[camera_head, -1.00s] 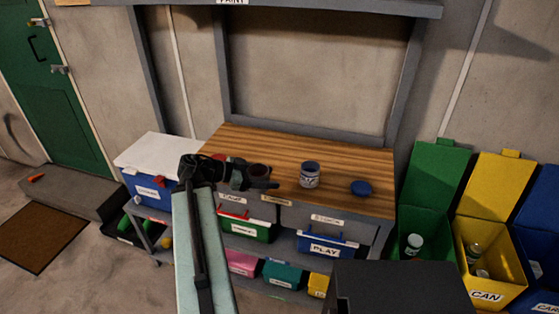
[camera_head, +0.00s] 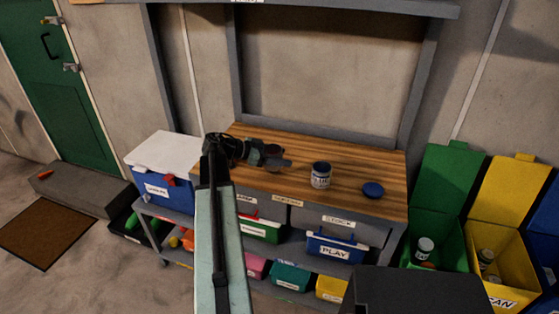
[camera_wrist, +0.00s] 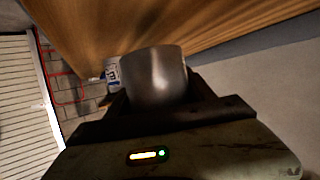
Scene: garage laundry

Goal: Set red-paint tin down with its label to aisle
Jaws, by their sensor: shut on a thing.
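My gripper (camera_head: 280,160) is over the left part of the wooden bench top (camera_head: 350,157), to the left of the blue-topped tin. It is shut on a plain grey metal tin (camera_wrist: 153,75), which fills the space between the jaws in the wrist view. No label shows on the side of the held tin facing the wrist camera, and its paint colour cannot be told there. In the head view the held tin is small and dark, partly covered by the gripper. I cannot tell whether it touches the bench.
A blue-topped tin with a white label (camera_head: 320,176) stands on the bench, with a round blue lid (camera_head: 373,190) to its right. A white-lidded blue box (camera_head: 160,170) is left of the bench. Green (camera_head: 440,190) and yellow (camera_head: 510,200) bins stand right. The bench's back right is clear.

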